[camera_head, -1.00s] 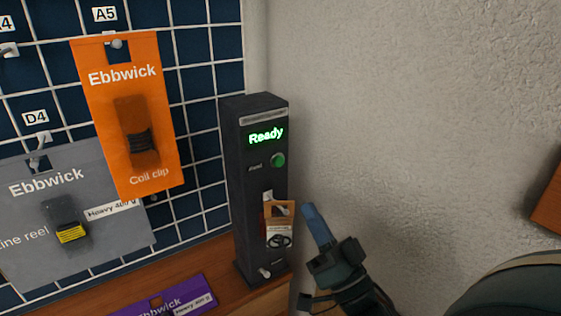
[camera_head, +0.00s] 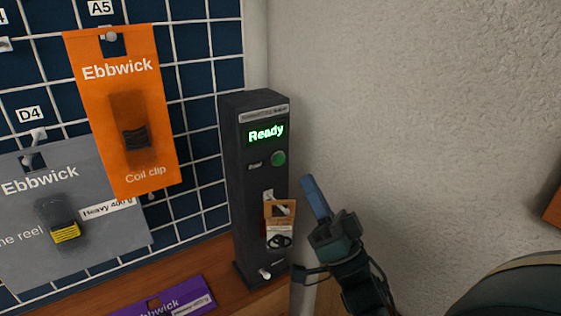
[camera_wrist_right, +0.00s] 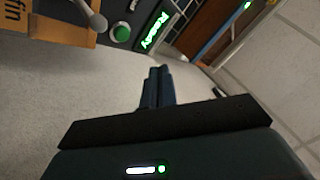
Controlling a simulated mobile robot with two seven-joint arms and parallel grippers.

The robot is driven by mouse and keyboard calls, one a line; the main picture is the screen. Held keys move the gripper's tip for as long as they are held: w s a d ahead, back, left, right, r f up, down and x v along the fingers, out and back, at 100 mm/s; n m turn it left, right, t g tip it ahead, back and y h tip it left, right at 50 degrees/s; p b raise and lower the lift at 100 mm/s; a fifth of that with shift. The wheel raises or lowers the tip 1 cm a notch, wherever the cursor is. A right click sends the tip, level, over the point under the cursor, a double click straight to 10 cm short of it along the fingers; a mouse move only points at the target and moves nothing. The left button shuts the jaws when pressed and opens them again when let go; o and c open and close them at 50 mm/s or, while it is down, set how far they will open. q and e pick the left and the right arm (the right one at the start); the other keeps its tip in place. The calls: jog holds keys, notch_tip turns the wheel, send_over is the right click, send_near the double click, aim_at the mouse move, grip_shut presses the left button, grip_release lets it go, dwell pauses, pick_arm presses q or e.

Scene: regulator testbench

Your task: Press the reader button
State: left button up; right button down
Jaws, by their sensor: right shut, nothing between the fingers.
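The reader (camera_head: 240,200) is a tall dark box standing on the wooden shelf against the wall corner. Its screen (camera_head: 266,133) glows green with "Ready". Its round green button (camera_head: 278,158) sits just below the screen and also shows in the right wrist view (camera_wrist_right: 121,32). A small orange and white packaged item (camera_head: 280,224) hangs on the reader's front below the button. My right gripper (camera_head: 307,183) is shut and empty, its blue fingertips to the right of and a little below the button, apart from it. In the right wrist view its fingers (camera_wrist_right: 158,75) are together. My left gripper is out of view.
A blue grid board with an orange Ebbwick coil clip pack (camera_head: 125,110) and a grey line reel pack (camera_head: 70,210) is at left. A purple pack (camera_head: 165,300) is at the bottom. Bare wall (camera_head: 410,90) fills the right.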

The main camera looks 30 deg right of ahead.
aim_at(279, 159)
jog(key=shift+w+a, duration=0.2)
jog(key=shift+w, duration=2.5)
jog(key=shift+w, duration=0.45)
